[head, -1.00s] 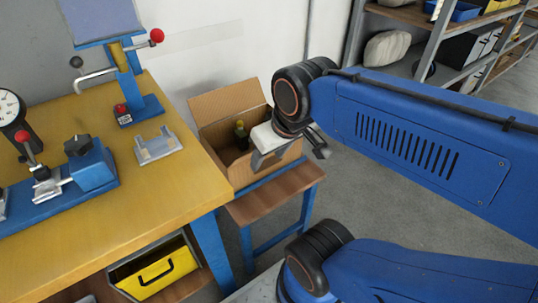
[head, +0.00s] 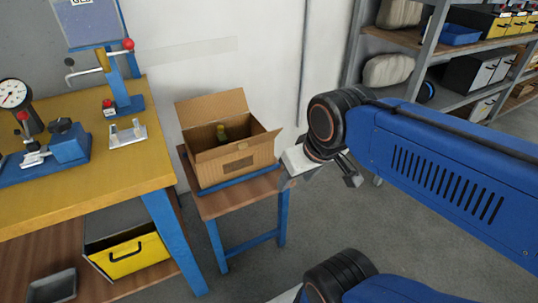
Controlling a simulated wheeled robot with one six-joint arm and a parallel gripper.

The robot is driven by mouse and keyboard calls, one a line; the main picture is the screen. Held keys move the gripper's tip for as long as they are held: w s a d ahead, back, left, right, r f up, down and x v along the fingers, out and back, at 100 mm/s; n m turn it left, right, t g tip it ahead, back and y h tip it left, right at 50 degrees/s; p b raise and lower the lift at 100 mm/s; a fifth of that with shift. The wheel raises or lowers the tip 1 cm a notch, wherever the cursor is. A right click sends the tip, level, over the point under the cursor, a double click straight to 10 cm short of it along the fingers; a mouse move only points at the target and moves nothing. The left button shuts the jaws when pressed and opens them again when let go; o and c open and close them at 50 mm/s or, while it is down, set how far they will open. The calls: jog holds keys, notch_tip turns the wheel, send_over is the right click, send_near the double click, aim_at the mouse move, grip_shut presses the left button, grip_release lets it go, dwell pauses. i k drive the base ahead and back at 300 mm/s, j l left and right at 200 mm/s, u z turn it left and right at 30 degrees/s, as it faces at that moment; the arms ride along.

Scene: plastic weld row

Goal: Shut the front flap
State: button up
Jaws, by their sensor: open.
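An open cardboard box (head: 233,172) stands on a small side table in the head view. The back flap (head: 211,106) stands raised. My gripper (head: 293,177) is open, just right of the box's front right corner in the picture. I see no clear contact with the flap.
The side table (head: 208,207) has a brown top and blue legs. A yellow workbench (head: 112,187) with clamps and a dial gauge stands at left. A yellow-fronted bin (head: 125,258) sits below it. Shelving (head: 425,70) stands at right. Grey floor is clear in front.

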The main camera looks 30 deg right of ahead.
aim_at(203, 156)
jog(key=k+l, duration=0.15)
jog(key=l+z, duration=0.15)
jog(key=l, duration=0.2)
jog(key=i+l+z, duration=0.15)
jog(key=l, duration=0.2)
jog(key=i+l+z, duration=0.15)
jog(key=l, duration=0.2)
